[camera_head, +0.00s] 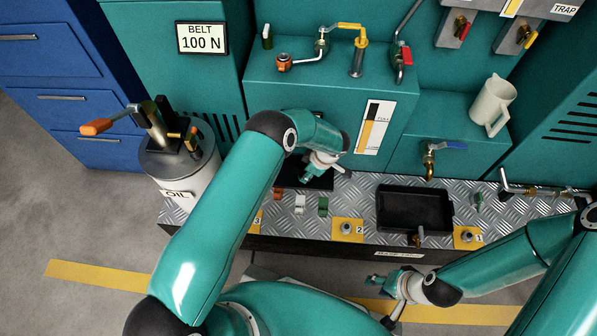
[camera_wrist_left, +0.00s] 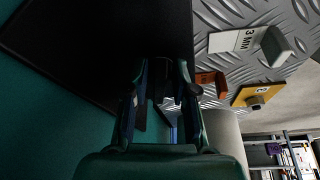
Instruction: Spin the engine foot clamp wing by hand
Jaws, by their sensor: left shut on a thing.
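My left gripper (camera_head: 307,176) reaches down to the dark pad (camera_head: 318,183) on the checkered metal deck, below the teal engine housing (camera_head: 300,85). In the left wrist view, the fingers of my left gripper (camera_wrist_left: 167,80) are closed on a small dark part (camera_wrist_left: 166,68) beside the black surface. I take this part to be the engine foot clamp wing; the fingers and shadow hide most of it. My right gripper (camera_head: 382,281) is low in front of the deck, apart from everything; its finger opening is too small to tell.
Shim pieces (camera_head: 300,203) and numbered yellow plates with bolts (camera_head: 348,230) lie in front of the pad. A black tray (camera_head: 414,209) stands to the right.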

